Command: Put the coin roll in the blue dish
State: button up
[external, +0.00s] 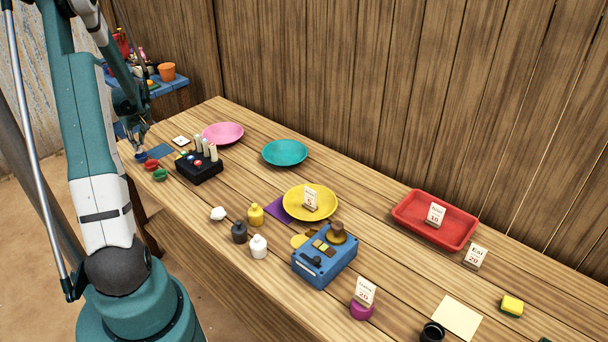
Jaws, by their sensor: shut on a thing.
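My gripper (138,141) is at the far left end of the table, small in the view and partly behind my arm. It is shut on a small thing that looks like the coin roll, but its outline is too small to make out. A small blue dish (141,158) sits just below my gripper at the table's left edge. Whether the held thing touches the dish cannot be told. Several pale upright rolls stand in a black block (200,170) to the right, with coloured balls on its front.
A red dish (151,166) and a green dish (159,175) sit close beside the blue one. A pink plate (223,133), a teal plate (285,153) and a yellow plate (325,207) lie farther right. A blue box (325,265) and a red tray (420,235) are well clear.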

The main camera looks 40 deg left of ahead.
aim_at(139, 144)
jog(key=shift+f, duration=1.55)
jog(key=shift+f+b, duration=0.1)
jog(key=shift+b, duration=0.2)
jog(key=o, duration=1)
jog(key=p+v, duration=0.1)
jog(key=v, duration=1.1)
